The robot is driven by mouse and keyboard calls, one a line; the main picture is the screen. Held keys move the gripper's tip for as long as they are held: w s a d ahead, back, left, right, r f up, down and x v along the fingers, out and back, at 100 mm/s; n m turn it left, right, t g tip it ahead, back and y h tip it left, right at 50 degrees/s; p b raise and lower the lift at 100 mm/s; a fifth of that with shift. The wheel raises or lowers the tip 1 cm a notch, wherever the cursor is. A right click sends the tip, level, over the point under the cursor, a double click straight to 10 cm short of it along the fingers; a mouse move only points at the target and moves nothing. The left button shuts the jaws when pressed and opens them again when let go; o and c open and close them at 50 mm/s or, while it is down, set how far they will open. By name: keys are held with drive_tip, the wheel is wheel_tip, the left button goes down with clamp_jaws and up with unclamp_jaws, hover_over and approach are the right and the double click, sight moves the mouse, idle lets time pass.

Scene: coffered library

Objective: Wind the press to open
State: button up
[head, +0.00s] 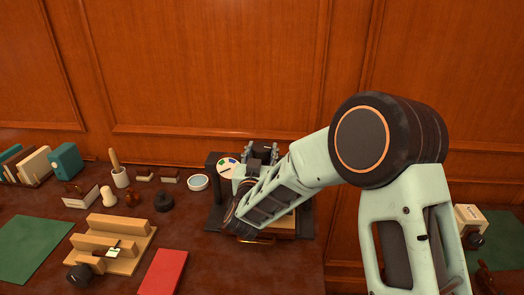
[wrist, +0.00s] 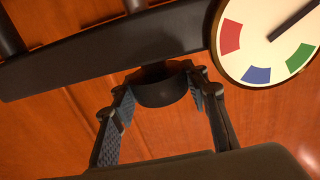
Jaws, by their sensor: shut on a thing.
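The press (head: 215,190) stands on the desk near the wall, largely hidden behind my arm. Its dark top bar (wrist: 110,52) crosses the upper wrist view, with a short round dark knob (wrist: 160,92) at its middle. My gripper (wrist: 163,92) has its two padded fingers on either side of this knob and is shut on it. In the head view my gripper (head: 262,153) shows above the press. A white dial (head: 228,167) with coloured patches sits beside it. In the wrist view the dial (wrist: 245,55) shows red, blue and green patches; its dark pointer lies away from them.
A stepped wooden block (head: 115,237) and a red book (head: 163,272) lie left on the desk. A round white dish (head: 198,183) and a dark round object (head: 163,201) stand close left of the press. The panelled wall (head: 210,70) is right behind.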

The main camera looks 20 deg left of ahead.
drive_tip(key=shift+b, duration=0.3)
drive_tip(key=n+y+b, duration=0.2)
drive_tip(key=b, duration=0.1)
drive_tip(key=g+y+b, duration=0.1)
drive_tip(key=y, duration=0.1)
drive_tip(key=shift+d+f+n, duration=0.15)
drive_tip(key=shift+f+n, duration=0.1)
drive_tip(key=shift+n, duration=0.15)
drive_tip(key=n+g+y+b, duration=0.2)
drive_tip(key=y+b, duration=0.1)
drive_tip(key=shift+w+d, duration=0.1)
drive_tip(key=shift+r+n+g+y+b, duration=0.15)
drive_tip(key=shift+n+g+y+b, duration=0.15)
drive_tip(key=shift+n+g+y, duration=0.5)
drive_tip(key=n+g+y+p, duration=0.2)
drive_tip(key=g, duration=0.1)
drive_tip(key=n+g+y+p, duration=0.1)
drive_tip(key=shift+w+r+n+g+y, duration=0.1)
drive_tip(key=shift+r+n+g+y, duration=0.2)
drive_tip(key=shift+n+y, duration=0.1)
drive_tip(key=n+g+y+p, duration=0.1)
drive_tip(key=n+g+p, duration=0.1)
drive_tip(key=g, duration=0.1)
drive_tip(key=n+g+y+p, duration=0.1)
drive_tip(key=n+g+p, duration=0.1)
drive_tip(key=p, duration=0.1)
drive_tip(key=shift+f+g, duration=0.1)
drive_tip(key=shift+g, duration=0.3)
drive_tip(key=shift+g, duration=0.4)
